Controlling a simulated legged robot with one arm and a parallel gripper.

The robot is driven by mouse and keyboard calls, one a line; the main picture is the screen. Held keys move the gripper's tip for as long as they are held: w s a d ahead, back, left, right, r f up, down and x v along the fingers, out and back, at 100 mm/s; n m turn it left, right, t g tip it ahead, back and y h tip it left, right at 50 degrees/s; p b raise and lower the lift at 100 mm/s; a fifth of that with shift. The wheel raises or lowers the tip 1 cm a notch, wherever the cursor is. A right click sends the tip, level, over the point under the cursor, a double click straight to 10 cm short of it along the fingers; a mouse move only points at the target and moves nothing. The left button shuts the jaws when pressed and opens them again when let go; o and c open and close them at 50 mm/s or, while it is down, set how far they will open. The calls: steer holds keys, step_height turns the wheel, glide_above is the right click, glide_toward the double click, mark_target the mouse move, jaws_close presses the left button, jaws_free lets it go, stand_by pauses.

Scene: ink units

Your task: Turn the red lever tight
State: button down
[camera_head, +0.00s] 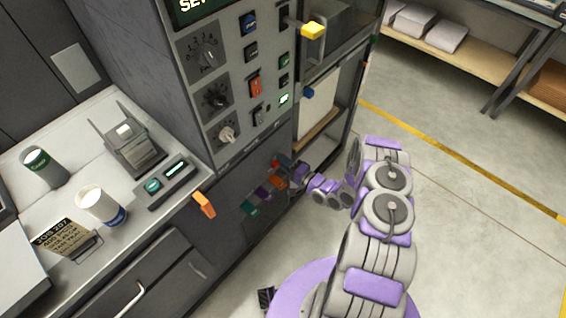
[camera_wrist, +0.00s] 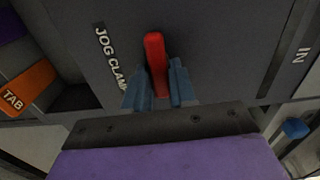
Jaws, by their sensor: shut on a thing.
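The red lever (camera_wrist: 155,52) stands out from a dark panel in the wrist view, next to a label reading "JOG CLAMP". My gripper (camera_wrist: 158,88) has its two blue-grey fingers on either side of the lever's lower part and is shut on it. In the head view my gripper (camera_head: 287,172) is at the low front of the grey machine, at the end of my purple and grey arm. The lever cannot be made out clearly there.
An orange tab (camera_wrist: 28,88) sits left of the lever, and a blue knob (camera_wrist: 295,128) is at lower right. The machine's control panel (camera_head: 232,85) rises above my gripper. A counter with a white cup (camera_head: 100,206) is at left. Open floor (camera_head: 450,160) lies right.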

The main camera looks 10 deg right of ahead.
steer(key=shift+f+m, duration=0.15)
steer(key=shift+m, duration=0.15)
steer(key=c, duration=1)
jaws_free()
steer(key=shift+d, duration=0.1)
steer(key=shift+c, duration=0.2)
steer(key=p+v, duration=0.3)
steer(key=v, duration=1.4)
steer(key=shift+d, duration=0.15)
